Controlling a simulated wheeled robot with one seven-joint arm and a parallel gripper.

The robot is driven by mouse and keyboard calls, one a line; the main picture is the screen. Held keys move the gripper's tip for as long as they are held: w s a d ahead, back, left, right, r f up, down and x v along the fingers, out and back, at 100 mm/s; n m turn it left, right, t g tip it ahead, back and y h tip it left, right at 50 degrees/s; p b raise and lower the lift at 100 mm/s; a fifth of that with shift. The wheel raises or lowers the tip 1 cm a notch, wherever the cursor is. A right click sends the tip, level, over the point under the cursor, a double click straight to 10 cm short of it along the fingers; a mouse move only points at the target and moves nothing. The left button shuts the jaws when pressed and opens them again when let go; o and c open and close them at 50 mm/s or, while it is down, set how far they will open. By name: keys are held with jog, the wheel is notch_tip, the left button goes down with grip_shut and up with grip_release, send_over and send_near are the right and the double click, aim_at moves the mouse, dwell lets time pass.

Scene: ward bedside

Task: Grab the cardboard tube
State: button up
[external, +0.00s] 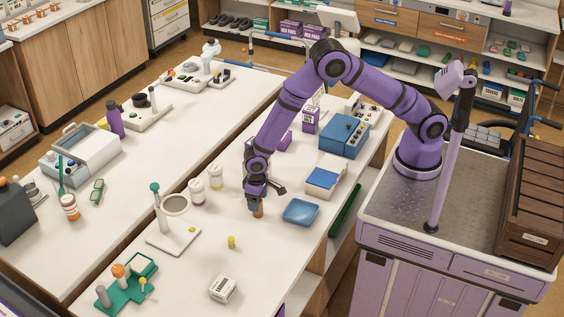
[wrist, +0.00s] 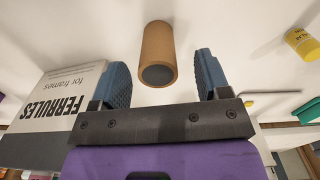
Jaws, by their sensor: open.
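The cardboard tube (wrist: 157,48) is a plain brown cylinder with a dark end facing the camera. It shows in the wrist view between and slightly beyond the fingertips, with a gap to each finger. In the external view the tube (external: 260,211) is a small brown shape on the white table, just under the fingers and partly hidden by them. My gripper (wrist: 162,73) is open and empty, with its two blue ridged fingers either side of the tube's line. In the external view my gripper (external: 256,198) points down at the table.
A white and grey box labelled FERRULES (wrist: 62,105) is close beside the left finger in the wrist view. A yellow container (wrist: 302,43) is at the right. On the table, a blue tray (external: 300,211) is right of my gripper and lidded jars (external: 197,191) are left.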

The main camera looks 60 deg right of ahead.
notch_tip(320, 180, down, 4)
jog(key=shift+d+f, duration=0.1)
jog(key=shift+f, duration=0.15)
jog(key=c, duration=1)
jog(key=shift+r, duration=0.2)
